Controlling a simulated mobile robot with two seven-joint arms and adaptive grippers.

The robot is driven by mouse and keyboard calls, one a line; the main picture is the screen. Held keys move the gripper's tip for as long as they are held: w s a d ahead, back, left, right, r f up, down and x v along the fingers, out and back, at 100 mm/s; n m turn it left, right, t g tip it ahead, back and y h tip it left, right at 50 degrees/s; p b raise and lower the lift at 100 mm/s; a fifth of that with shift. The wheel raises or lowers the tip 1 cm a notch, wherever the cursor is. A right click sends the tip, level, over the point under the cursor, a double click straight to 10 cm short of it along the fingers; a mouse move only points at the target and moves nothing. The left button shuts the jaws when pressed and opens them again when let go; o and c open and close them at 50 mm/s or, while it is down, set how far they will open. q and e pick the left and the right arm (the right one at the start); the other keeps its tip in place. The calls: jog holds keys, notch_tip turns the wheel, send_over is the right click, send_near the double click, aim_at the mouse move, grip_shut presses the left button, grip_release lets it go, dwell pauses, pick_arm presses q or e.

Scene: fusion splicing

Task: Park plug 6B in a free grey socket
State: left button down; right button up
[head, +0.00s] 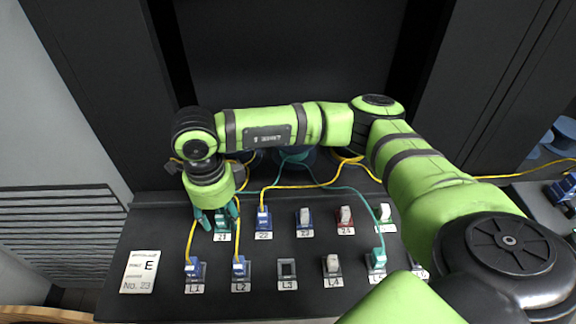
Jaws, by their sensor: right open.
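My right gripper (218,214) reaches in from the right and points down over the socket labelled 21 (222,237) at the left of the upper row. Its fingers are open on either side of a small green piece there, apart from it as far as I can see; the palm hides part of it. I cannot read 6B on any plug. The grey socket L3 (287,270) shows a dark, empty opening. Socket L4 (332,265) holds a whitish cap or plug. My left gripper is not in view.
Blue plugs with yellow cables stand in L1 (194,269), L2 (240,267) and 22 (263,220). A teal plug (377,259) with a teal cable is in L5. Sockets 23 (305,218) and 24 (345,217) carry pale caps. Cables loop behind the upper row. A card (140,271) lies left.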

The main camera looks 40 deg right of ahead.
aim_at(220, 213)
jog(key=shift+b, duration=0.35)
dwell(0.4)
grip_shut()
jog(key=shift+r+p, duration=1.55)
jog(key=shift+r, duration=1.45)
